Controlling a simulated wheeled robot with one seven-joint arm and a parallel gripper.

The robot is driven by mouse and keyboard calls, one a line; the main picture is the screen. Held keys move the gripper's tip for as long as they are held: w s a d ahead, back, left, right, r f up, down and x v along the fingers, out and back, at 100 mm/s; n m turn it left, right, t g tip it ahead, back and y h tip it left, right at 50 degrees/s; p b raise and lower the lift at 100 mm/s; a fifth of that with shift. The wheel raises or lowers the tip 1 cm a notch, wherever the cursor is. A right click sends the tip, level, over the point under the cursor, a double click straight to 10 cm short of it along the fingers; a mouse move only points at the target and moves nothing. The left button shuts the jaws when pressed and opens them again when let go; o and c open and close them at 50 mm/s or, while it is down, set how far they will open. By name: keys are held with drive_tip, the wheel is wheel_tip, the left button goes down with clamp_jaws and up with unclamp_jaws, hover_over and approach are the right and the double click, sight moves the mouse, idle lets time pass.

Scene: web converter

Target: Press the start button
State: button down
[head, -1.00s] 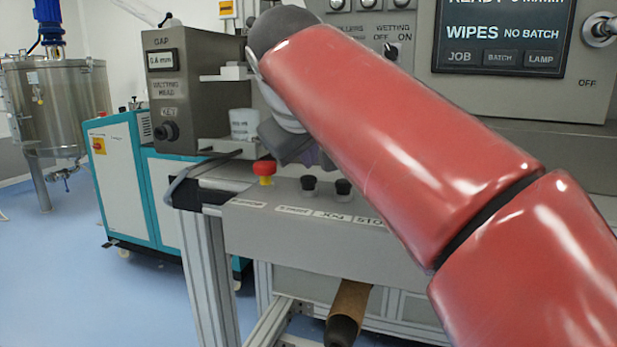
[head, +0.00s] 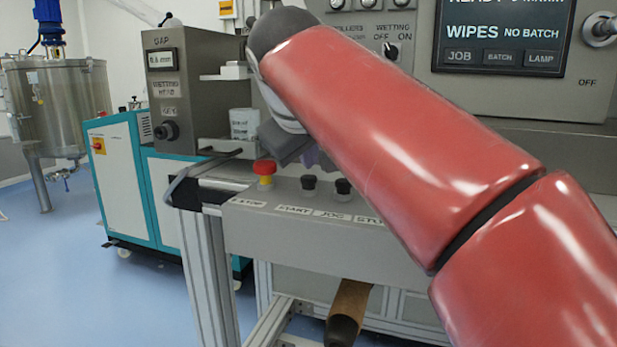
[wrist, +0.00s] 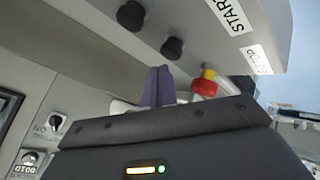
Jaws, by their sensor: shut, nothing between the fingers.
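The start button is the black button (head: 308,184) beside the red mushroom button, above the START label (head: 292,209) on the grey control ledge. It also shows in the wrist view (wrist: 172,48). My gripper (head: 318,160) is mostly hidden behind my red arm in the head view, its purple fingers just behind and above the black buttons. In the wrist view my gripper (wrist: 158,76) is shut and empty. Its fingertips appear just below the start button in the picture, left of the red button, with a small visible gap. I see no contact.
The red mushroom button (head: 264,170) stands close on the left, and another black button (head: 343,188) close on the right. A white tub (head: 243,124) and the grey gap-gauge housing (head: 195,90) stand behind left. The display (head: 503,38) reads WIPES NO BATCH.

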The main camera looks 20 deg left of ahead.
drive_tip(key=shift+f, duration=0.35)
